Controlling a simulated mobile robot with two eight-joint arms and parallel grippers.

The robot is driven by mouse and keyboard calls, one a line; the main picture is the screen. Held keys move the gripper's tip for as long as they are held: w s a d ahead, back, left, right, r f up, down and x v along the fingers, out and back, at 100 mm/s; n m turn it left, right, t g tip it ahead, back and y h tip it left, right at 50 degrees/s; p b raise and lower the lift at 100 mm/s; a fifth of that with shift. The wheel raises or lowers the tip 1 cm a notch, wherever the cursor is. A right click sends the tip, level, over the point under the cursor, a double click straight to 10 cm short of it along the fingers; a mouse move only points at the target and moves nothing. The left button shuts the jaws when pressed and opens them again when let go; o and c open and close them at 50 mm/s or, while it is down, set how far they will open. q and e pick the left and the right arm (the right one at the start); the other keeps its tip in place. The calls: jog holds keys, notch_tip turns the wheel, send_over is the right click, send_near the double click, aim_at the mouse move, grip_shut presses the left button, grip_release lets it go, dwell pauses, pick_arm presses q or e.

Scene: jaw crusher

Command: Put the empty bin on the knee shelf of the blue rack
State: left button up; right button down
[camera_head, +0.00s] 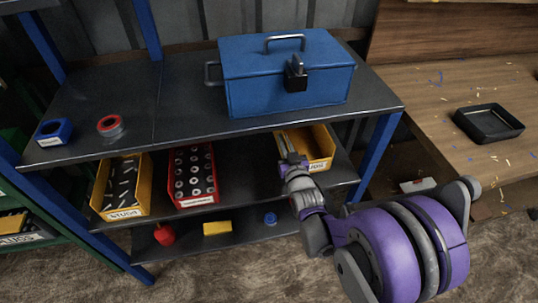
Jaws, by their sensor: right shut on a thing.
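The empty yellow bin (322,147) is at the right end of the middle shelf (240,188) of the blue rack (378,150). Its visible inside looks bare, and a pale label shows on its front. My right gripper (289,152) is shut on the bin at its left front edge. The gripper and wrist cover part of the bin. The upper shelf hides its back. I cannot tell whether its base touches the shelf. My left gripper is not in view.
A yellow bin (122,188) of studs and a red bin (194,178) of round parts stand left on the same shelf. A gap separates the red and empty bins. A blue toolbox (255,85) stands above. A wooden bench (440,110) with a black tray (489,122) is right.

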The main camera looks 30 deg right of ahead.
notch_tip(320, 180, down, 8)
jog(key=shift+w+r+b, duration=0.15)
jog(key=shift+r+b, duration=0.05)
jog(key=shift+b, duration=1)
jog(key=shift+f, duration=0.1)
jog(key=c, duration=1)
grip_release()
